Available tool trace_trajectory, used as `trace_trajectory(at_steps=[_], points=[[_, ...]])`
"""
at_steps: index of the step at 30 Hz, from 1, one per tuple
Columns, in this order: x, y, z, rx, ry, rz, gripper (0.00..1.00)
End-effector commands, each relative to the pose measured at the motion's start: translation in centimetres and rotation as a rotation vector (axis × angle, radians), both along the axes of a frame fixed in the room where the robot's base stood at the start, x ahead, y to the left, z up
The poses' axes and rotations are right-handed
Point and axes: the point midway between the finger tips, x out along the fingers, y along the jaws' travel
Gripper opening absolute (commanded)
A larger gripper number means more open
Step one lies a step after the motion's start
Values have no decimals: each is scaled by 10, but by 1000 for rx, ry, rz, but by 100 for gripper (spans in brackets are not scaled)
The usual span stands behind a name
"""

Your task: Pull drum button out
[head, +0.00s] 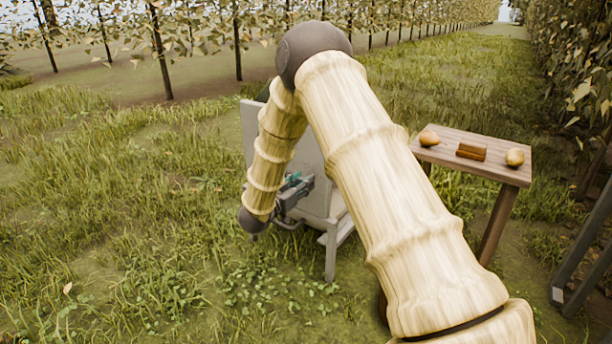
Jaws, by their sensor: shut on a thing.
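A light grey machine (318,202) on legs stands in the grass behind my arm. My gripper (303,187) is at its front face, low on the panel, reaching in from the left. The jaws are shut on the drum button, which is too small and too covered by the fingers to make out. I cannot tell how far the button stands out from the panel. My arm hides much of the machine's right side and top.
Dark posts (588,245) lean at the right edge. Open grass lies to the left, with tree rows behind.

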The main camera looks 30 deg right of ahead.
Motion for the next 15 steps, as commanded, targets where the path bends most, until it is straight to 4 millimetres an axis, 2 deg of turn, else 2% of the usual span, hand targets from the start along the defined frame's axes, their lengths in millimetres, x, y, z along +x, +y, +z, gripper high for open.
trace_trajectory(at_steps=[9,10,13,15], points=[[-1,8,-2,2,2,6,0],[-1,8,-2,2,2,6,37],[-1,8,-2,1,2,5,56],[-2,6,-1,2,1,3,58]])
